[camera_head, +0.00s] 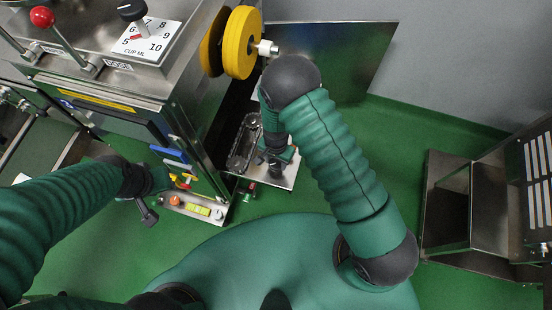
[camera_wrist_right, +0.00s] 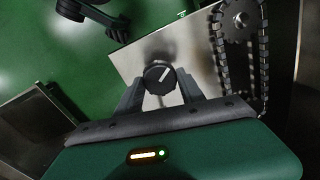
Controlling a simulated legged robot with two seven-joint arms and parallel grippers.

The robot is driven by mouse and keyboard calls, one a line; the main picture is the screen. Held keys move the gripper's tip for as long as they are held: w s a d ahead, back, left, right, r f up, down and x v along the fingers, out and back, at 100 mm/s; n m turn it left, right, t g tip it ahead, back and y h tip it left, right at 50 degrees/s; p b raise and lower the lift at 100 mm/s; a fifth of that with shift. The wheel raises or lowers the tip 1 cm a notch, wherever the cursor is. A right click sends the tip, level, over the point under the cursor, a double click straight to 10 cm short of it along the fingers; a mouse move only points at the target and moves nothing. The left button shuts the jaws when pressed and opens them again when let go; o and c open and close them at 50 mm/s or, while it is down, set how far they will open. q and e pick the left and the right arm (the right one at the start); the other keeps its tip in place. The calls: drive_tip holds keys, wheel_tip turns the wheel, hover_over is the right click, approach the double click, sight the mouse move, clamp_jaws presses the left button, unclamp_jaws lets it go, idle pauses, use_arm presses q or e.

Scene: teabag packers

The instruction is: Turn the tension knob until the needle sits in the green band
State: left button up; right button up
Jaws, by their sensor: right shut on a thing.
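The tension knob (camera_wrist_right: 159,77) is a dark round knob with a white pointer line, on a bare metal plate (camera_wrist_right: 132,58). In the right wrist view the pointer line slants toward the upper right. My right gripper (camera_wrist_right: 160,84) is shut on the knob, one finger on each side. In the head view my right gripper (camera_head: 274,160) is over the plate (camera_head: 288,176) and mostly hides the knob. My left gripper (camera_head: 148,214) hangs left of the control panel, apart from the knob; its jaws are unclear. I cannot make out a needle or green band.
A chain on sprockets (camera_head: 243,142) runs close beside the knob plate. A control panel (camera_head: 222,214) has an orange button and a yellow-green display. Yellow discs (camera_head: 243,42) are above on the steel machine. Green floor is clear at the right; a metal stand (camera_head: 440,190) is farther right.

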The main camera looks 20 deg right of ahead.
sight(276, 163)
drive_tip(key=shift+s+a+m, duration=0.1)
drive_tip(key=shift+m, duration=0.3)
drive_tip(key=o, duration=1.4)
drive_tip(key=shift+c, duration=0.2)
wheel_tip(276, 163, up, 17)
drive_tip(key=p, duration=0.4)
drive_tip(key=shift+f, duration=0.15)
